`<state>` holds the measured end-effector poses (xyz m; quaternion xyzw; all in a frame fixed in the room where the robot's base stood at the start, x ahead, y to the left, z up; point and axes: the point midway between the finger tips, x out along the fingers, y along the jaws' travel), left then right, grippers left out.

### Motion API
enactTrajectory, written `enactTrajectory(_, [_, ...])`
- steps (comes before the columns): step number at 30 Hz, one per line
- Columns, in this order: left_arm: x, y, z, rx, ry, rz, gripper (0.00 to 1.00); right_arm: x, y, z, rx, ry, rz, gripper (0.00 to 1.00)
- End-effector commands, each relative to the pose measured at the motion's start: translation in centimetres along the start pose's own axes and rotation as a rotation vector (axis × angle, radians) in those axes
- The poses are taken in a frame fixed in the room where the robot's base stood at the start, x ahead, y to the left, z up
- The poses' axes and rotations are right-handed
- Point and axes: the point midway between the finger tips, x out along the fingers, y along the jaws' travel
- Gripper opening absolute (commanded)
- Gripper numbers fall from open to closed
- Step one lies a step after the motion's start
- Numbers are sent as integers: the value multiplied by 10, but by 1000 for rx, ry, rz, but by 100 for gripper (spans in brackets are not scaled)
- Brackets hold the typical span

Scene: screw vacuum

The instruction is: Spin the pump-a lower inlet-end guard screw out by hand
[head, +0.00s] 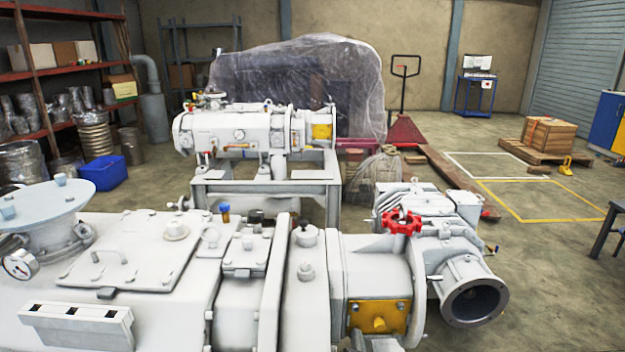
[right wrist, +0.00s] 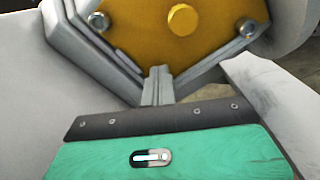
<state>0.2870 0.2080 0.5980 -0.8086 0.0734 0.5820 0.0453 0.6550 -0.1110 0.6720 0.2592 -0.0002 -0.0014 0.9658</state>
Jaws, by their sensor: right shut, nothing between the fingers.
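The yellow guard plate (head: 364,315) with a round yellow knob (head: 379,322) sits on the side of the near white pump (head: 340,265). In the right wrist view the guard (right wrist: 140,25) fills the top, with its knob (right wrist: 183,19) in the middle. One metal screw (right wrist: 98,20) shows at the guard's left edge and another (right wrist: 247,28) at its right edge. I cannot tell which is the lower inlet-end one. My left gripper is not in view.
A red handwheel (head: 401,221) and an open round flange (head: 475,302) stand to the right. A second pump (head: 255,130) is on a bench behind. The floor at right is mostly free.

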Motion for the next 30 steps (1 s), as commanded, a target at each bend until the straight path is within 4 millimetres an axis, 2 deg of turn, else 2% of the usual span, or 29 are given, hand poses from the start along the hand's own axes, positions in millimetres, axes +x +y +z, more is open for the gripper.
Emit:
enactTrajectory(8, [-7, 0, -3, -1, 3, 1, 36, -6, -1, 5, -1, 3, -1, 0])
enactTrajectory(21, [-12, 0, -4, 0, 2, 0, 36, -55, 0, 6, 0, 0, -1, 0])
enactTrajectory(30, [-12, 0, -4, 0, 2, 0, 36, -60, 0, 7, -1, -2, -1, 0])
